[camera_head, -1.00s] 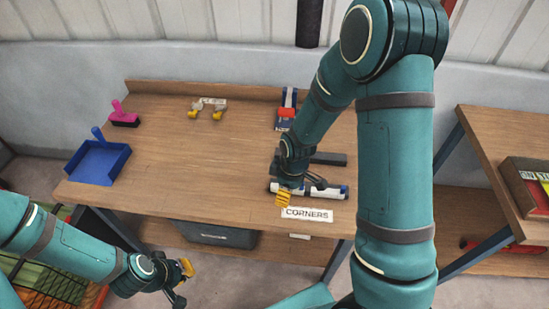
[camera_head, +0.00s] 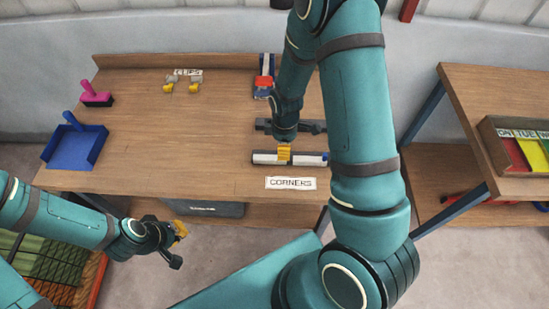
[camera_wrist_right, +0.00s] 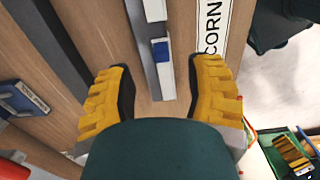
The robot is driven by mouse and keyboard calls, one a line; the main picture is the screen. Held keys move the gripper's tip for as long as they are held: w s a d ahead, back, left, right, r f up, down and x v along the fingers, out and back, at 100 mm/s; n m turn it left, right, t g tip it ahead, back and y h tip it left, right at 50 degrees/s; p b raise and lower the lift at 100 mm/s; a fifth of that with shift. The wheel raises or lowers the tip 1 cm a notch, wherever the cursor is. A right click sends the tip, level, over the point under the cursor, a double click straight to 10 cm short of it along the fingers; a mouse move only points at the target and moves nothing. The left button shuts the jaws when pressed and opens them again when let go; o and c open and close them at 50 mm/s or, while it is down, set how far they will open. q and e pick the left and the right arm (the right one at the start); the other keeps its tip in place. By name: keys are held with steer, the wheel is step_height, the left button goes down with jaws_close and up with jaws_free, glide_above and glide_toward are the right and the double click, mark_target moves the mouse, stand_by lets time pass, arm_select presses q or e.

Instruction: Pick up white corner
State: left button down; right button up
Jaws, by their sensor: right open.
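The white corner (camera_head: 305,159) is a long white strip with blue parts, lying on the wooden table behind the CORNERS label (camera_head: 290,183). My right gripper (camera_head: 284,152) points down over its middle. In the right wrist view, the open yellow fingers (camera_wrist_right: 160,80) stand on either side of the white corner (camera_wrist_right: 153,45), with gaps to both; contact is not visible. My palm hides part of the view. My left gripper (camera_head: 178,245) is away from the table at lower left, its fingers apart and empty.
A dark strip (camera_head: 310,127) lies just behind the white corner. A blue dustpan (camera_head: 75,147), pink brush (camera_head: 95,96), clips (camera_head: 195,86) and blue-and-red item (camera_head: 265,78) lie farther off. A second table (camera_head: 470,100) stands right. The table's left middle is clear.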

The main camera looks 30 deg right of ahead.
mark_target(270, 157)
steer(key=f, duration=0.4)
steer(key=shift+a+f, duration=0.25)
steer(key=shift+f, duration=0.15)
jaws_close()
